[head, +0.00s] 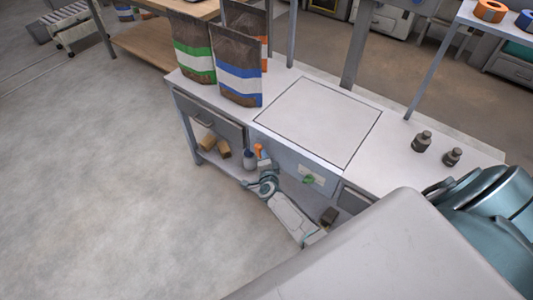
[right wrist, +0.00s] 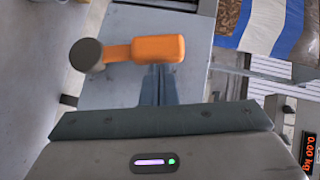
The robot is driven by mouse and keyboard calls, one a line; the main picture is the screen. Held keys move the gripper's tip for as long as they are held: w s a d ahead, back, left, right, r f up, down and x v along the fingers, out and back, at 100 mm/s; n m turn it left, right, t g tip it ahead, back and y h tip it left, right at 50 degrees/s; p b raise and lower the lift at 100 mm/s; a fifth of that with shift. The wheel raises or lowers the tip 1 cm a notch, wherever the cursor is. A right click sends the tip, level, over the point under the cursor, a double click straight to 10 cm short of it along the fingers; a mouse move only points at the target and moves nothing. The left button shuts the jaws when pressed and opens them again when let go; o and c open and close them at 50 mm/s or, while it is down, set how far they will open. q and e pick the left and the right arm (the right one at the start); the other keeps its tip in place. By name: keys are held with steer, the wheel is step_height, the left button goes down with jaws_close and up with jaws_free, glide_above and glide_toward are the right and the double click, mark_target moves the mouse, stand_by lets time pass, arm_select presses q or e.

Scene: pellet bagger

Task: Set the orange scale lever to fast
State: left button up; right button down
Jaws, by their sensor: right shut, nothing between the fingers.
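The orange lever (head: 259,149) stands on the front of the bench, left of the scale's front panel (head: 290,168). In the right wrist view its orange handle (right wrist: 158,48) lies just beyond my fingertips, joined to a round grey hub (right wrist: 86,54). The handle points upward from the hub. My right gripper (head: 265,163) is close on the lever's right side. Its fingers (right wrist: 158,72) are together and empty, with tips at the handle's edge; whether they touch is unclear. No "fast" mark is readable. My left gripper is not in view.
A display (right wrist: 309,155) reads 0.00 kg. The flat scale plate (head: 318,118) is empty. Bags with green (head: 195,55) and blue (head: 240,72) bands stand at its left. Two dark weights (head: 422,141) stand at right. Brown blocks (head: 208,142) lie on the lower shelf.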

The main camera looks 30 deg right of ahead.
steer(key=shift+w+a+r+n+g+p, duration=0.1)
steer(key=shift+w+a+n+g+p, duration=0.2)
steer(key=shift+w+p, duration=0.45)
steer(key=shift+w+a+r+n+g+p, duration=0.15)
steer(key=shift+w+g+p, duration=0.3)
steer(key=shift+p, duration=0.55)
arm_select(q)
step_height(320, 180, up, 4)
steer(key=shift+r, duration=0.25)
arm_select(e)
steer(key=shift+w+f, duration=0.1)
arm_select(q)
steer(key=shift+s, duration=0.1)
arm_select(e)
steer(key=shift+a, duration=0.1)
